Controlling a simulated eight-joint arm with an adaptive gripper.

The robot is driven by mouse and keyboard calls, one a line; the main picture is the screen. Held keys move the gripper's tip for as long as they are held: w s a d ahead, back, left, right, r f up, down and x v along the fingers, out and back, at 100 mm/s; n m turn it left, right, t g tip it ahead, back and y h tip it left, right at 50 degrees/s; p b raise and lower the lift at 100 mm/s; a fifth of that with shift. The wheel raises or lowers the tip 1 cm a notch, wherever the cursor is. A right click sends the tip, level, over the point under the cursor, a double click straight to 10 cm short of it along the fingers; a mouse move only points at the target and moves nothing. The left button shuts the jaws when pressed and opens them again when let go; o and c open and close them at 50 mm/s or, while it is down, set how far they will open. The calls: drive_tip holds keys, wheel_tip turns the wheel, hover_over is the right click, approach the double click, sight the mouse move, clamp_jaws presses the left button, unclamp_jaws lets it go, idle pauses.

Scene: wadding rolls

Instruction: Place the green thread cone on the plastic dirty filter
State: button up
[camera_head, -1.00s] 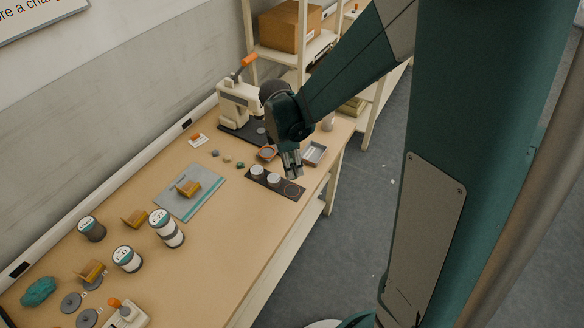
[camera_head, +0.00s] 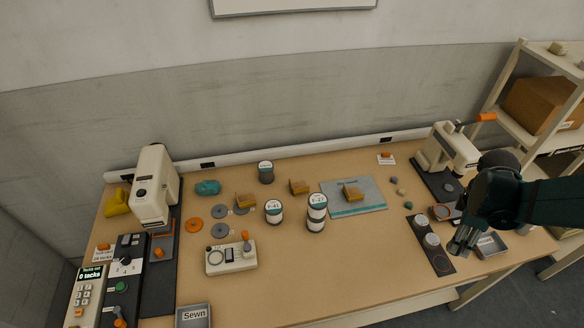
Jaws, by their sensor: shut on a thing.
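I cannot make out a green thread cone or a plastic dirty filter by look. My gripper (camera_head: 457,249) points down at the right of the table, just beside the front part of a dark strip (camera_head: 444,266). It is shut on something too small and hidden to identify. Two white-topped round pieces stand on the strip, one farther back (camera_head: 421,220) and one nearer (camera_head: 432,240). Canisters with white and teal labels stand mid-table: a stacked-looking one (camera_head: 316,213), a short one (camera_head: 274,212) and a dark one (camera_head: 265,172) at the back.
A grey tray (camera_head: 489,246) lies right of my gripper, and a cream press (camera_head: 452,148) stands behind it. A teal-edged mat (camera_head: 346,210) bears a yellow-brown piece. A cream machine (camera_head: 153,184) and control panels fill the left.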

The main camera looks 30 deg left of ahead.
drive_tip(key=w+a+r+n+p, duration=0.1)
drive_tip(key=w+a+r+n, duration=0.15)
drive_tip(key=a, duration=0.85)
drive_tip(key=w+a+r+n+t+p, duration=0.1)
drive_tip(key=w+a+n, duration=0.3)
drive_tip(key=a, duration=0.7)
drive_tip(key=w+a+r+n+p, duration=0.1)
drive_tip(key=w+a+n, duration=0.2)
drive_tip(key=a, duration=0.9)
drive_tip(key=s+a+r+n+p, duration=0.1)
drive_tip(key=s+a+n, duration=0.1)
drive_tip(key=a, duration=1)
drive_tip(key=s+a+r+n+y+p, duration=0.1)
drive_tip(key=s+a+n, duration=0.2)
drive_tip(key=a, duration=1)
drive_tip(key=s+a+r+n+p, duration=0.1)
drive_tip(key=s+a+n, duration=0.2)
drive_tip(key=a, duration=1)
drive_tip(key=s, duration=0.3)
drive_tip(key=shift+t+y, duration=0.4)
drive_tip(key=shift+n, duration=0.25)
approach(267, 165)
drive_tip(key=shift+w+a+f, duration=0.1)
drive_tip(key=shift+w+f, duration=0.3)
drive_tip(key=shift+f, duration=1.85)
